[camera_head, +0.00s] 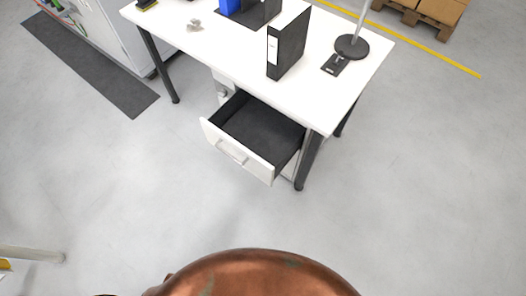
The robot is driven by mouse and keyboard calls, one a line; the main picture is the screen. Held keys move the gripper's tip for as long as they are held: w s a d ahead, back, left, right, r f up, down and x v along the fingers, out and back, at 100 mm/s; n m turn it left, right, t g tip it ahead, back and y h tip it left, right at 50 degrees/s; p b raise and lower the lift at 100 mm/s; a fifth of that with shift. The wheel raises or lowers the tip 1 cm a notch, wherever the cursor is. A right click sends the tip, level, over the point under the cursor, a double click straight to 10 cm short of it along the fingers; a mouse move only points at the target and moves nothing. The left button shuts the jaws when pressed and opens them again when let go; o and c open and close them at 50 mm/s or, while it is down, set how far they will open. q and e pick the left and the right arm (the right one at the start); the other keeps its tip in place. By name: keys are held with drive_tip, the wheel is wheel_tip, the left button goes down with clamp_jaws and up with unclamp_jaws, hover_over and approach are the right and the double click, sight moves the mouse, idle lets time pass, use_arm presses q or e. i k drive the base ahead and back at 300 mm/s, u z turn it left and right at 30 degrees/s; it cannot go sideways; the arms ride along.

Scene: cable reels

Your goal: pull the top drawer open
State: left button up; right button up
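The top drawer (237,152) sits under the right part of a white desk (215,45) and is pulled out. Its white front, with a light bar handle (232,152), stands well forward of the desk. The dark inside of the drawer (262,125) shows and looks empty. Any lower drawers are mostly hidden behind the drawer front and below the desktop. Neither of my grippers is in view, and nothing touches the handle.
A black binder (288,42) and a lamp base (352,46) stand on the desk. A dark desk leg (308,162) is close right of the drawer. The grey floor in front is clear. A copper-brown rounded shape (260,275) fills the bottom edge.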

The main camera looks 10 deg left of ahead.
sight(262, 140)
drive_tip(key=z, duration=1.9)
drive_tip(key=k, duration=0.5)
drive_tip(key=u, duration=2.6)
